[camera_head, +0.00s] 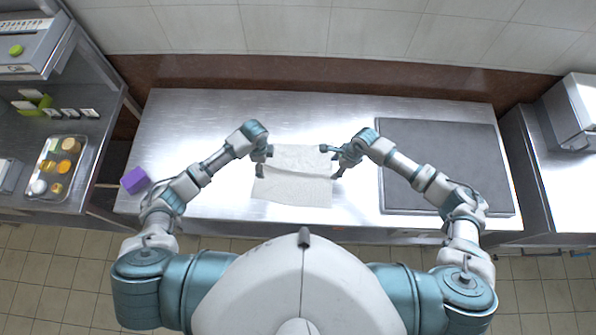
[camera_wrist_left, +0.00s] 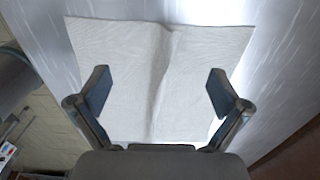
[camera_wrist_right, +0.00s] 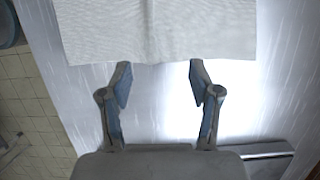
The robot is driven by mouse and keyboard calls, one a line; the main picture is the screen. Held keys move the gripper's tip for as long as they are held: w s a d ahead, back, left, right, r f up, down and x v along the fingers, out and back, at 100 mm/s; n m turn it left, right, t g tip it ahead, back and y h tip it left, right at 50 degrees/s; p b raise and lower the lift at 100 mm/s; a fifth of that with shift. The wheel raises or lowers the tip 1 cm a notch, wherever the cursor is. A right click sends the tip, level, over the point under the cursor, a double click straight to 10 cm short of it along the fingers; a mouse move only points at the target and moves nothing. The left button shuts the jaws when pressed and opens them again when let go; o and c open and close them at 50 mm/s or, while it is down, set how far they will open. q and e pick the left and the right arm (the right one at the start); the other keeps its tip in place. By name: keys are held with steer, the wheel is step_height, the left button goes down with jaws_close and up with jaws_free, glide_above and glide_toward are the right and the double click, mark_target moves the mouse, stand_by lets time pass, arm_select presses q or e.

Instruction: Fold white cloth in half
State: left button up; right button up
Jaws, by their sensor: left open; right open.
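The white cloth (camera_head: 292,190) lies spread out on the steel table, with a crease across it. It also shows in the left wrist view (camera_wrist_left: 150,60) and in the right wrist view (camera_wrist_right: 150,30). My left gripper (camera_head: 262,165) is open at the cloth's left edge; in its wrist view the open fingers (camera_wrist_left: 150,90) are spread over the cloth. My right gripper (camera_head: 332,160) is open at the cloth's right edge; in its wrist view the empty fingers (camera_wrist_right: 158,82) are just short of the cloth's edge. I cannot tell whether the left fingers touch the cloth.
The steel table (camera_head: 210,120) is bare around the cloth. A dark grey board (camera_head: 450,165) lies to the right. A purple block (camera_head: 134,180) sits at the table's left end. A tray of food (camera_head: 56,165) stands on the left counter. A brown wall strip runs behind the table.

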arm_select(q)
step_height(320, 180, up, 6)
steer(key=p, duration=0.5)
steer(key=shift+f, duration=0.25)
arm_select(e)
step_height(320, 180, up, 5)
steer(key=shift+r, duration=0.15)
